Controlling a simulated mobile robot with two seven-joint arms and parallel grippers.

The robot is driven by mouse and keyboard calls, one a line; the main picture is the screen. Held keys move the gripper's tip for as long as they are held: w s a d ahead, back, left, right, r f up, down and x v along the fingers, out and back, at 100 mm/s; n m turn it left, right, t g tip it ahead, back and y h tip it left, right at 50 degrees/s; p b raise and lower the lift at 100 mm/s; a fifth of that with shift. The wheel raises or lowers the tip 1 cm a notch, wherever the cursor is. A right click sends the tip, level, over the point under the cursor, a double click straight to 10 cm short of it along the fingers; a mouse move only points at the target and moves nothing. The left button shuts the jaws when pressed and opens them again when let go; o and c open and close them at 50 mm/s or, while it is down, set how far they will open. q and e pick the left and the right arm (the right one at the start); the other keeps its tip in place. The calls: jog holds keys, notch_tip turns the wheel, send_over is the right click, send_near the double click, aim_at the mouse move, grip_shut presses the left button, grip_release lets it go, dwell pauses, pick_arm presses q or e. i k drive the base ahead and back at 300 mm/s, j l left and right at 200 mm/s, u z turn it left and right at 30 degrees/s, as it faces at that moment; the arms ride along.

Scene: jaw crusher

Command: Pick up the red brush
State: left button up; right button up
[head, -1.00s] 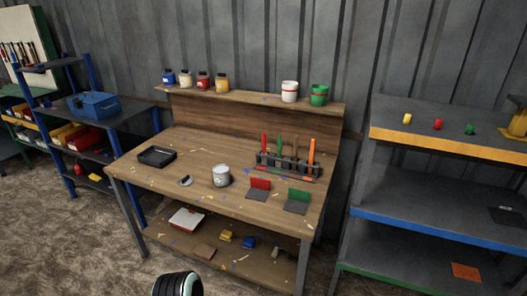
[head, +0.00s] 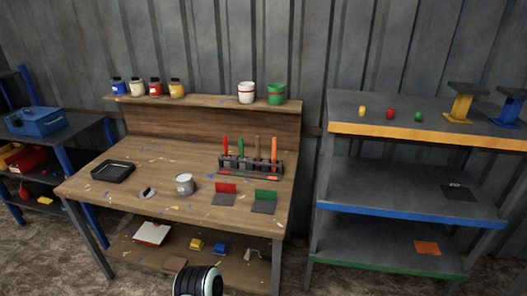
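The red brush (head: 226,148) stands upright at the left end of a dark rack (head: 250,168) on the wooden workbench (head: 150,190). Only its red handle shows clearly; its lower end is hidden by the rack. Green, brown and orange handles stand beside it in the same rack. Neither of my grippers is in view. A black and white part at the bottom edge looks like a piece of my own arm.
A paint can (head: 185,184), a black tray (head: 113,172), a red-backed piece (head: 225,189) and a green-backed piece (head: 265,196) sit on the bench. A grey shelf (head: 400,185) stands to the right. Jars and buckets line the bench's upper ledge.

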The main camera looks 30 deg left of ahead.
aim_at(226, 164)
jog(key=j+z, duration=0.45)
jog(key=k+j+z, duration=0.2)
jog(key=j+z, duration=0.2)
jog(key=k+j+z, duration=0.1)
jog(key=j, duration=0.25)
jog(key=k+j+z, duration=0.1)
jog(key=j, duration=0.25)
jog(key=k+j+z, duration=0.1)
jog(key=k+j, duration=0.2)
